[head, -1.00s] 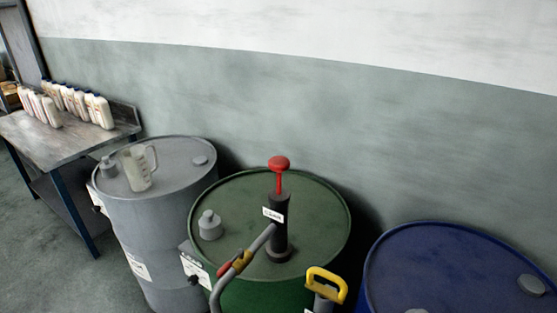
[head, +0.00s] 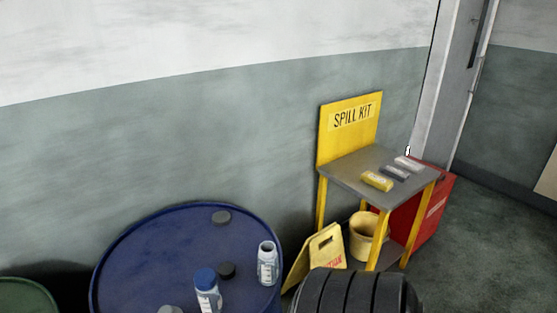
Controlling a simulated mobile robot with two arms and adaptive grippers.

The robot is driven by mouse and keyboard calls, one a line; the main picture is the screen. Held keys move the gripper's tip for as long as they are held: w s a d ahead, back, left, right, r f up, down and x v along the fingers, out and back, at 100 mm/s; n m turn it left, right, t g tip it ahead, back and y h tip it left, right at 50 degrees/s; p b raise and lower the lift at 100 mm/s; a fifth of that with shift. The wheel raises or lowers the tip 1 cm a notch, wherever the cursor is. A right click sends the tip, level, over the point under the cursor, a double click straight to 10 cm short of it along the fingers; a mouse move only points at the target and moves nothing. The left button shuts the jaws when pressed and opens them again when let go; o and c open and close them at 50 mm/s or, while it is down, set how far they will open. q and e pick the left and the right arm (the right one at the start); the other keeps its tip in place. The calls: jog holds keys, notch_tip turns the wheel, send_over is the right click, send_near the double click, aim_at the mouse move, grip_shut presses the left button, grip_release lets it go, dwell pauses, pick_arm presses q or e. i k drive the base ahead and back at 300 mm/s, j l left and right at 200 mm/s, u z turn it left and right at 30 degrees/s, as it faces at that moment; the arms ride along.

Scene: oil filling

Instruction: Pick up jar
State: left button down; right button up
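Two small translucent jars with pale labels stand upright on top of a blue drum (head: 140,260) at the lower left of the head view. One is an open jar (head: 267,263) with no lid on, near the drum's right rim. The other is a jar with a blue cap (head: 207,290), nearer to me, its lower part cut off by the picture's edge. Neither of my grippers is in view.
Right of the drum stand a yellow caution sign (head: 320,252) and a black ribbed, tyre-like object (head: 355,292). Behind them is a yellow-legged spill kit table (head: 345,173) with several small packs, a yellow bucket (head: 366,236) and a red box (head: 435,207). Floor shows at right.

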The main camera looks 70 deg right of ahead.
aim_at(267, 256)
jog(key=l+z, duration=0.15)
jog(key=z, duration=0.25)
jog(key=l+z, duration=0.2)
jog(key=z, duration=0.2)
jog(key=l+z, duration=0.2)
jog(key=z, duration=0.2)
jog(key=l+z, duration=0.2)
jog(key=z, duration=0.25)
